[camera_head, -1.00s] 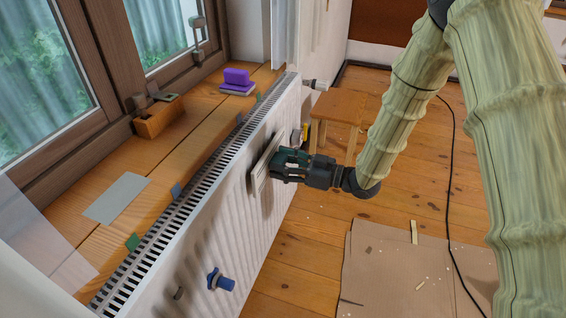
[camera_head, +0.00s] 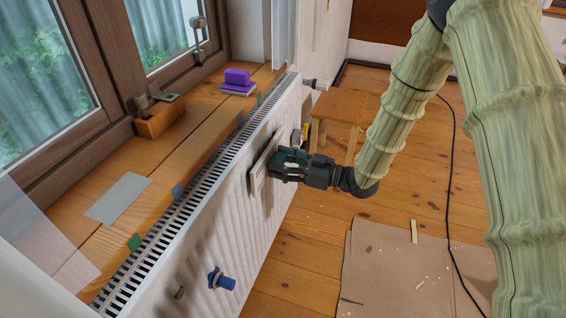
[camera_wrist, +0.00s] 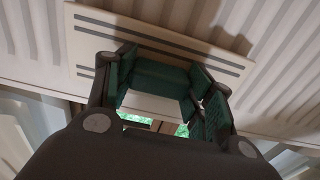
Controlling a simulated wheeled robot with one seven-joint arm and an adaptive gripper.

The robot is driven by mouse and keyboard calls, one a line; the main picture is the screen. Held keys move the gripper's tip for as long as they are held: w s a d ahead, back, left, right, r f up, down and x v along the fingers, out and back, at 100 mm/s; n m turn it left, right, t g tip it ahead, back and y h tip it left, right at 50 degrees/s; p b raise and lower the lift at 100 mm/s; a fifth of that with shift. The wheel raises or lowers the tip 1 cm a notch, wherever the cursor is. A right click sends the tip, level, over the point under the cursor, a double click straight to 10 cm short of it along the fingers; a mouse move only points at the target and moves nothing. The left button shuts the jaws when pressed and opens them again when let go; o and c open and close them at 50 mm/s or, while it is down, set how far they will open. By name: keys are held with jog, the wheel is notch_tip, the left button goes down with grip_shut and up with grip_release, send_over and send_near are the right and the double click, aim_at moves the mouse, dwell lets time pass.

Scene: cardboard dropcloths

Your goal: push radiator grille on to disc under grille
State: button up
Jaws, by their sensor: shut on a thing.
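The radiator grille (camera_head: 257,178) is a pale flat plate standing upright against the front of the white radiator. In the wrist view the grille (camera_wrist: 90,38) shows dark parallel stripes and lies over the ribbed panel. My gripper (camera_head: 284,162) comes from the right and is shut on the grille at its outer face. In the wrist view my gripper (camera_wrist: 160,88) has its green pads close against the plate, and the exact grip is partly hidden by the fingers. The disc under the grille cannot be seen; the plate and gripper cover that spot.
The radiator (camera_head: 240,225) has a blue knob (camera_head: 221,280) low at the front. A wooden stool (camera_head: 340,108) stands just beyond my gripper. The window sill (camera_head: 150,205) holds a purple block (camera_head: 237,77).

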jog(key=shift+w+a, duration=0.15)
jog(key=shift+a, duration=0.3)
dwell(0.4)
jog(key=o, duration=1.2)
jog(key=shift+c, duration=0.2)
jog(key=shift+c, duration=0.3)
jog(key=p+v, duration=0.2)
jog(key=v, duration=0.6)
